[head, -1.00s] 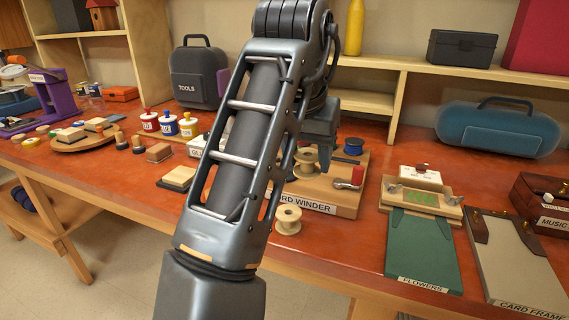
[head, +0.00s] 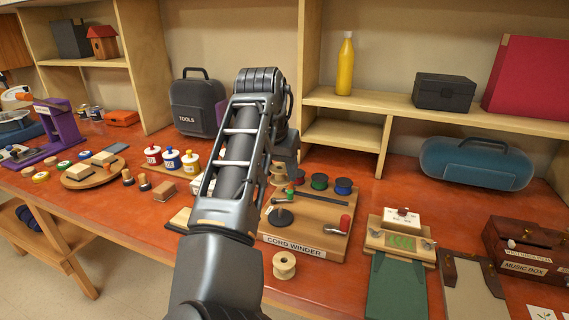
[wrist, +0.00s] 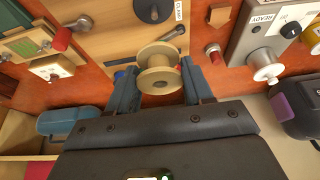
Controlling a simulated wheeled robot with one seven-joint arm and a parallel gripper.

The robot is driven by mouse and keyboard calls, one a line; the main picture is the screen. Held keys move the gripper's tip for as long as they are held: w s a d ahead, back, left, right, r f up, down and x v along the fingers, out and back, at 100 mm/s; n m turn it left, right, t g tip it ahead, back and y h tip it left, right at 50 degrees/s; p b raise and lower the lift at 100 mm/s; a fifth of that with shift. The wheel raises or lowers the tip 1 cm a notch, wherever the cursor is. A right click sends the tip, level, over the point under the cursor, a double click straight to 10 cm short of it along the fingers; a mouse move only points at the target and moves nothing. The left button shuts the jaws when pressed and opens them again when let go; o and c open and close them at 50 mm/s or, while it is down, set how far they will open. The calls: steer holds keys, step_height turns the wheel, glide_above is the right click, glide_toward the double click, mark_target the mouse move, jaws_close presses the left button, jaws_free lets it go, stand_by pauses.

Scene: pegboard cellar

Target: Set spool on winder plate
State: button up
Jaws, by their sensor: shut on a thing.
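A pale wooden spool (wrist: 157,58) is held between the two fingers of my gripper (wrist: 158,80), which is shut on it. In the head view the held spool (head: 278,175) shows partly behind my arm, above the back left of the cord winder board (head: 325,240). The winder plate (head: 280,217), a dark round disc, lies on the left part of the board and is empty. In the wrist view the plate (wrist: 153,10) is at the top edge, apart from the spool. A second wooden spool (head: 284,265) stands on the bench in front of the board.
Green (head: 319,181) and blue (head: 343,186) spools stand at the board's back edge, and a red-knobbed crank (head: 344,225) at its right. A card press (head: 400,240) is to the right. White pots (head: 190,162) stand to the left.

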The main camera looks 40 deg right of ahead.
steer(key=b, duration=0.4)
glide_above(280, 208)
steer(key=shift+f, duration=2.15)
steer(key=shift+d+f+b, duration=0.1)
steer(key=shift+f+b, duration=0.25)
steer(key=shift+f, duration=0.7)
steer(key=shift+p, duration=0.55)
steer(key=shift+f+p, duration=0.4)
steer(key=shift+f, duration=1.4)
stand_by(1.9)
